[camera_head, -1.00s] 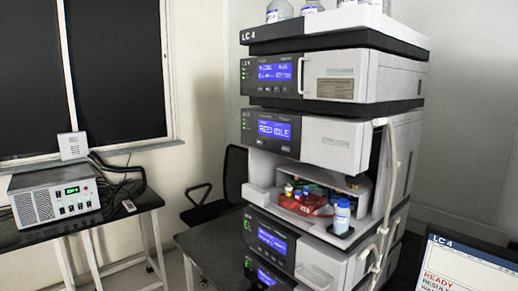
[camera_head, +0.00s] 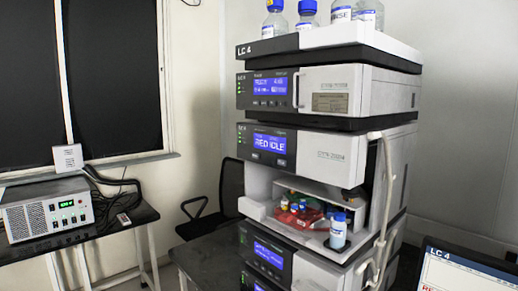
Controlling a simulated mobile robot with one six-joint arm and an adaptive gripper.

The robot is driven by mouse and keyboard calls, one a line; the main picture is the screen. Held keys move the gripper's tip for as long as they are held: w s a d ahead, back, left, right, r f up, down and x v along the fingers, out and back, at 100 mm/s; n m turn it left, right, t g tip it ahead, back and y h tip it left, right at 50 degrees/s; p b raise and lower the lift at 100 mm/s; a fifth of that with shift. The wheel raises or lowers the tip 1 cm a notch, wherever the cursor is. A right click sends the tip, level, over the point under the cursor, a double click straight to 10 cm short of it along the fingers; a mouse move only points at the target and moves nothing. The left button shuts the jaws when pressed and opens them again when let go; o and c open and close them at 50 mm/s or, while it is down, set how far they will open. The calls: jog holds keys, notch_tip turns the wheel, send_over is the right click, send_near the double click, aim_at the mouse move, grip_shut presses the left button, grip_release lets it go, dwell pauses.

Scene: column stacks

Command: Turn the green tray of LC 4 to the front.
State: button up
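The LC 4 instrument stack (camera_head: 335,105) stands upright right of centre, its "LC 4" label at the top left. A blue display (camera_head: 269,144) on its sampler module reads "RED IDLE". The open bay below holds a red tray (camera_head: 298,217) at the front with several small coloured-cap vials on it. A white-labelled bottle with a blue cap (camera_head: 338,232) stands at the bay's right front. I cannot make out a green tray; the back of the bay is shaded and partly blocked. My gripper is not in view.
Several bottles (camera_head: 308,13) stand on top of the stack. A white tube (camera_head: 385,195) runs down its right side. A monitor (camera_head: 465,272) marked "LC 4" is at lower right. A side bench (camera_head: 100,232) with a grey box (camera_head: 45,207) is at left, and a dark chair (camera_head: 222,200) stands behind.

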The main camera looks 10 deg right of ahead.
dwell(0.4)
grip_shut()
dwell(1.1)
